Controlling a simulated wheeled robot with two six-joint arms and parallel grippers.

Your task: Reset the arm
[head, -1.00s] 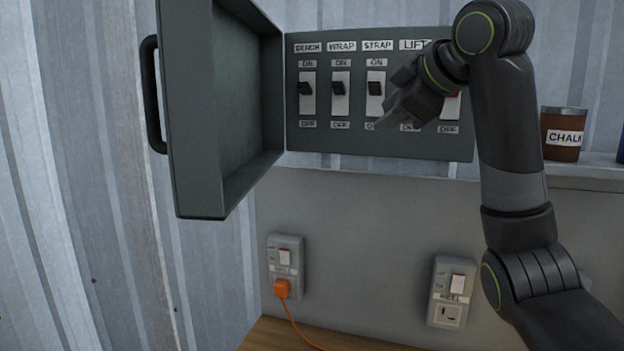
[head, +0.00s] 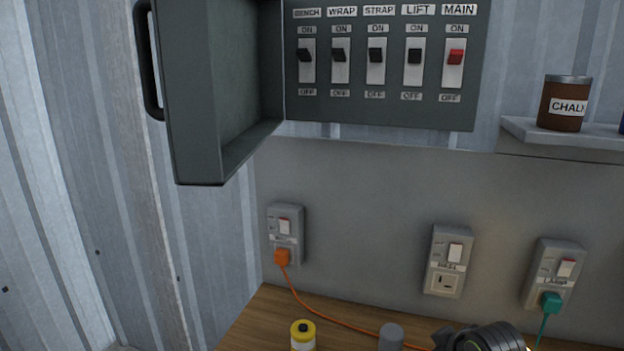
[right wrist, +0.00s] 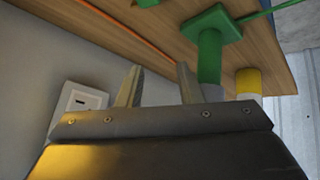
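My right gripper (right wrist: 160,88) shows in the right wrist view with its two fingers apart and nothing between them. In the head view part of my right arm (head: 482,338) is at the bottom edge, low over the bench; its fingers are not visible there. My left gripper is in neither view. The switch panel (head: 400,112) is on the wall with its door (head: 222,90) open to the left. Its black BENCH, WRAP, STRAP and LIFT levers and the red MAIN lever (head: 455,57) all sit toward ON.
The wooden bench (head: 255,325) holds a yellow canister (head: 303,335) and a grey cylinder (head: 391,337). Wall sockets carry an orange plug (head: 282,257) and a green plug (head: 550,301). A chalk tin (head: 565,102) stands on a shelf. A green object (right wrist: 210,35) is near my right fingers.

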